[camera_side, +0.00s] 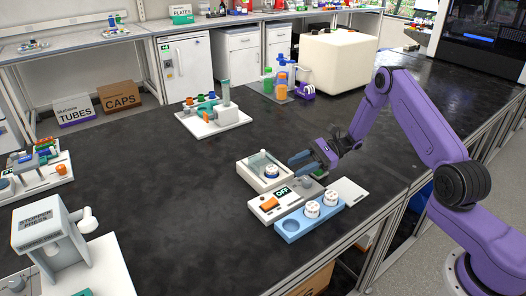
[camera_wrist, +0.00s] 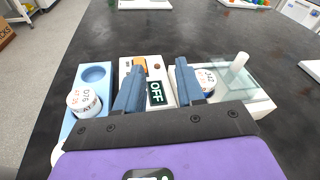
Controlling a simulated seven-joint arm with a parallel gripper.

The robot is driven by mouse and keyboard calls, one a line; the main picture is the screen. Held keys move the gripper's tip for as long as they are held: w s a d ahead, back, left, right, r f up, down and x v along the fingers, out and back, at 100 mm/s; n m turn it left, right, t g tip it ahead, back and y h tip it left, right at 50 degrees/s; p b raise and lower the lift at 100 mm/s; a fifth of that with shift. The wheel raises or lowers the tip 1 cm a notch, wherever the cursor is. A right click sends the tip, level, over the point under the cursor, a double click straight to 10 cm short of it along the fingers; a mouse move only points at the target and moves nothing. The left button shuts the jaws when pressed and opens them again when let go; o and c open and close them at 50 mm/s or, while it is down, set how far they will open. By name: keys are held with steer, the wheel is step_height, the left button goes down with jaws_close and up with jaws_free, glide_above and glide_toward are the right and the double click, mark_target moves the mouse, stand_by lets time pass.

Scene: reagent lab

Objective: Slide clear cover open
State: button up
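The clear cover (camera_wrist: 232,80) lies on a white box (camera_wrist: 262,108) at the right of the wrist view and has an upright white peg-like handle (camera_wrist: 239,62). A white round container (camera_wrist: 207,80) with a printed label shows in the box, partly hidden by a finger. In the side view the box (camera_side: 250,178) stands left of my gripper (camera_side: 293,163). My gripper is open. In the wrist view its two blue-grey fingers (camera_wrist: 160,68) are apart with nothing held between them, and the OFF display lies below. The fingers appear apart from the handle.
A white device has an orange switch (camera_side: 269,203) and an OFF display (camera_side: 283,192). A blue rack (camera_side: 283,236) holds two white round containers (camera_side: 312,208) and has an empty well. A white plate (camera_side: 347,190) lies at right.

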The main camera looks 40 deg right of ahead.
mark_target(263, 150)
steer(key=w+d+m+t+h, duration=0.1)
steer(key=d+m+t+h, duration=0.2)
steer(key=d+m+t, duration=0.6)
steer(key=shift+m+t, duration=0.3)
steer(key=x, duration=1.8)
steer(key=shift+s+a+f, duration=0.1)
steer(key=shift+s+a, duration=0.15)
steer(key=shift+a, duration=0.15)
jaws_close()
